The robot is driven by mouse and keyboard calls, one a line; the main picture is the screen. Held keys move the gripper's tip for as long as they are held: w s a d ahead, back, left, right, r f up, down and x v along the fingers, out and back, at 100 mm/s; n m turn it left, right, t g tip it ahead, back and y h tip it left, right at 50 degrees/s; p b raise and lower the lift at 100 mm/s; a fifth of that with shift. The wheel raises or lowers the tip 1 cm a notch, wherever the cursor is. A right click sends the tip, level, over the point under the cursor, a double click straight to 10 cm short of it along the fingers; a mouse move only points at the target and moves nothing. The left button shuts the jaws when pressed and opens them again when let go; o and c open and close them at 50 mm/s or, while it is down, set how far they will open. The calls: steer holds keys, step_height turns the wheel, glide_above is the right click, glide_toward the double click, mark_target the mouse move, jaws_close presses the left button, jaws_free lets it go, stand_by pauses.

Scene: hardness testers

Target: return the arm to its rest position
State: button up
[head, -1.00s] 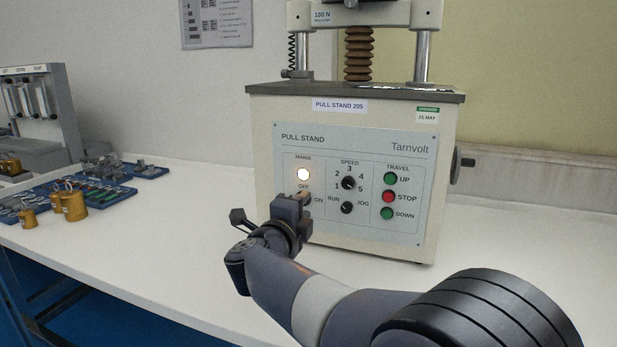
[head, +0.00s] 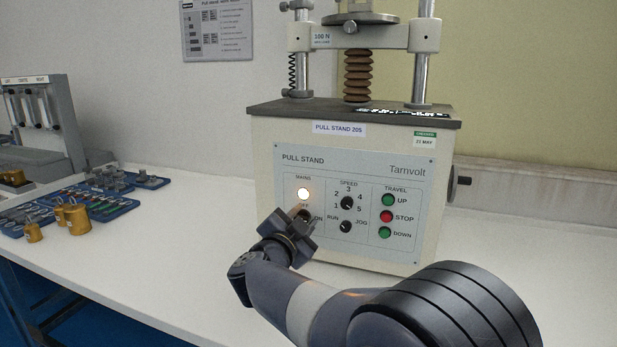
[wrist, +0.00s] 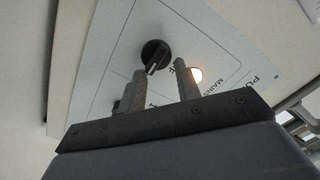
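My arm reaches in from the bottom right to the front panel of the pull stand (head: 354,255). My gripper (head: 303,215) is close in front of the mains switch, below the lit mains lamp (head: 303,193), and partly hides the switch. In the wrist view the two fingers (wrist: 158,78) stand apart with a gap between them. The black mains knob (wrist: 155,55) shows just beyond the fingertips and seems free of them. The lamp also glows there (wrist: 196,75), right of the fingers.
Speed and run/jog knobs (head: 346,226) and travel buttons (head: 386,216) are right of my gripper. Blue trays (head: 75,216) and brass weights (head: 34,232) lie on the white bench at left. The bench (head: 180,235) between them and the stand is clear.

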steer(key=n, duration=0.3)
steer(key=shift+a+r+n, duration=0.1)
steer(key=shift+a+n, duration=0.15)
steer(key=shift+n, duration=0.15)
steer(key=n, duration=0.3)
steer(key=n+b, duration=0.1)
steer(key=shift+w+a, duration=0.15)
steer(key=shift+a, duration=0.1)
steer(key=shift+v, duration=0.95)
steer(key=shift+r, duration=0.1)
steer(key=shift+d, duration=0.1)
